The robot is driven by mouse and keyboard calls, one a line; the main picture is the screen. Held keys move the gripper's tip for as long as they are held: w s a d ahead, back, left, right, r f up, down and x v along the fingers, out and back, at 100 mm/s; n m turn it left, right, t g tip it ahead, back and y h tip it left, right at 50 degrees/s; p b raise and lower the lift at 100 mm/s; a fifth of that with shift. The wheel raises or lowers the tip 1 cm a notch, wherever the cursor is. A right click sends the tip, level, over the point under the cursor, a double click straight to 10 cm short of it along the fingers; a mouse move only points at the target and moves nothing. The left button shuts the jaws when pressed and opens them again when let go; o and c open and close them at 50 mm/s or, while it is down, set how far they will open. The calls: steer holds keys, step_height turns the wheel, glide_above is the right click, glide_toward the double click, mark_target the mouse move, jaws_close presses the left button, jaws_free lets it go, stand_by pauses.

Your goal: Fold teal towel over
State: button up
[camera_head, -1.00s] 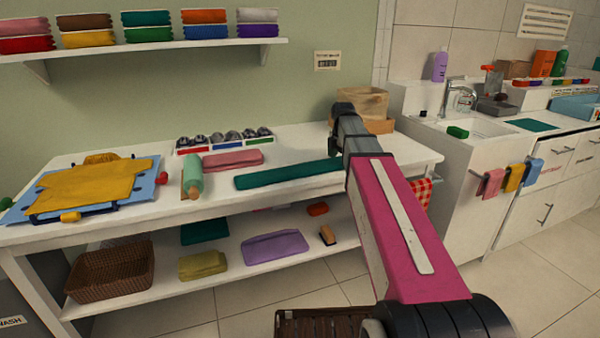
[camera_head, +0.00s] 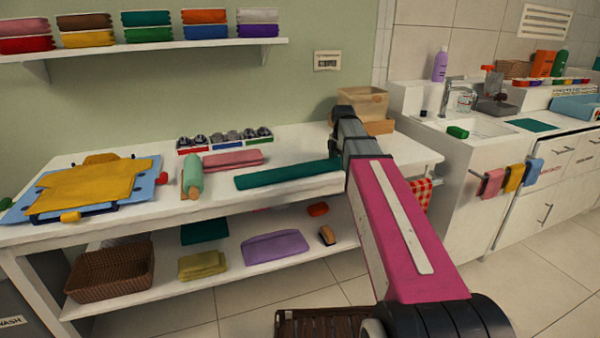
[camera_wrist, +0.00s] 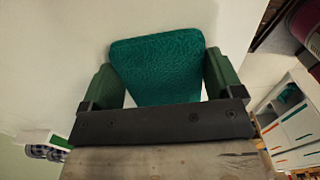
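The teal towel (camera_head: 288,175) lies on the white table as a long, narrow folded strip, its right end hidden behind my arm. In the wrist view one end of the teal towel (camera_wrist: 158,68) shows between the two green fingers of my gripper (camera_wrist: 161,76). The fingers are wide apart, one on each side of the towel. The right finger looks close to its edge; I cannot tell whether it touches. In the head view my arm hides the fingers.
A wooden box (camera_head: 362,102) stands behind my arm. Table space in front of the towel is clear.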

steer(key=shift+s+a+r+t+h, duration=0.1)
steer(key=shift+r+t+h, duration=0.15)
steer(key=shift+r+h, duration=0.55)
steer(key=shift+a+r+t+h, duration=0.1)
steer(key=shift+r+t+h, duration=0.25)
steer(key=shift+r, duration=0.8)
steer(key=shift+s+a+r+t+h, duration=0.1)
steer(key=shift+a+r+h, duration=0.1)
steer(key=shift+r+h, duration=0.3)
steer(key=shift+s+a+r+t+h, duration=0.1)
steer(key=shift+a+r+h, duration=0.15)
steer(key=shift+r, duration=0.45)
steer(key=shift+a+r+t+h, duration=0.1)
steer(key=shift+a+r+h, duration=0.1)
steer(key=shift+r+h, duration=0.3)
steer(key=shift+r, duration=0.15)
steer(key=shift+s+a+r+t+h, duration=0.25)
steer(key=shift+a+r+h, duration=0.3)
steer(key=shift+r, duration=0.25)
steer(key=shift+s+a+r+t+h, duration=0.15)
steer(key=shift+a+r+t+h, duration=0.1)
steer(key=shift+a+r+h, duration=0.4)
steer(key=shift+d+r, duration=0.15)
steer(key=shift+d, duration=0.1)
steer(key=shift+s+a+r+t+h, duration=0.25)
steer(key=shift+a+r+h, duration=0.3)
steer(key=shift+a+r, duration=0.15)
steer(key=shift+s+a+r+t+h, duration=0.15)
steer(key=shift+s+a+r+h, duration=0.05)
steer(key=shift+a+r+h, duration=0.4)
